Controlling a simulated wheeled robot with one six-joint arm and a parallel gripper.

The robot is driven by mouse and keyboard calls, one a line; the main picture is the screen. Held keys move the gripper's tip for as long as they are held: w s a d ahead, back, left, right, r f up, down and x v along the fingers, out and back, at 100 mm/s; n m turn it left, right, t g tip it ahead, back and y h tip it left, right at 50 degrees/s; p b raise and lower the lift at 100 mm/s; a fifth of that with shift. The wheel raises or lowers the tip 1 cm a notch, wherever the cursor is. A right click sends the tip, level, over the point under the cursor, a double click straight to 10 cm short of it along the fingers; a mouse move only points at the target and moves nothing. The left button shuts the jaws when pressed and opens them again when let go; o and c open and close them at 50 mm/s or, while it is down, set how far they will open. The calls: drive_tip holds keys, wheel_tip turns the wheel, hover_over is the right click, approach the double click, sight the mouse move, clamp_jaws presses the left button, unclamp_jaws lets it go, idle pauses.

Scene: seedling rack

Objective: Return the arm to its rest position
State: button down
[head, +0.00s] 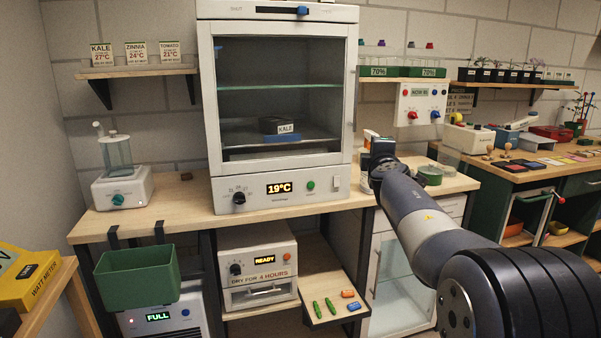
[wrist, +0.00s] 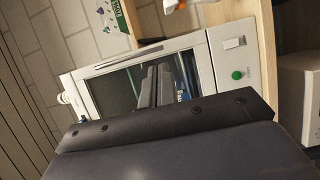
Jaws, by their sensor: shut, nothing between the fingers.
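My arm (head: 425,215) reaches from the lower right of the head view up and away. Its far end is in front of the bench, just right of the glass-doored incubator (head: 205,110). My gripper (wrist: 156,86) shows in the wrist view as two dark fingers close together, shut and empty. They stand out against the incubator's glass door, which looks tilted in that view. The fingertips are hard to make out in the head view, where the wrist end covers them.
The incubator's door is closed, with a KALE tray (head: 283,125) inside. A pump bottle unit (head: 122,188) stands left on the bench. A green bin (head: 138,278) hangs at the front. A low shelf (head: 336,318) holds small green and coloured items. A cluttered bench (head: 482,170) is at right.

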drive_tip(key=s+a+h+p, duration=0.1)
drive_tip(key=s+a+p, duration=0.6)
drive_tip(key=s, duration=0.6)
drive_tip(key=s+a+m+h+p, duration=0.1)
drive_tip(key=s+a+p, duration=0.6)
drive_tip(key=s+a, duration=0.5)
drive_tip(key=shift+s+a+m+p, duration=0.15)
drive_tip(key=shift+s+m+p, duration=0.15)
drive_tip(key=shift+s, duration=0.45)
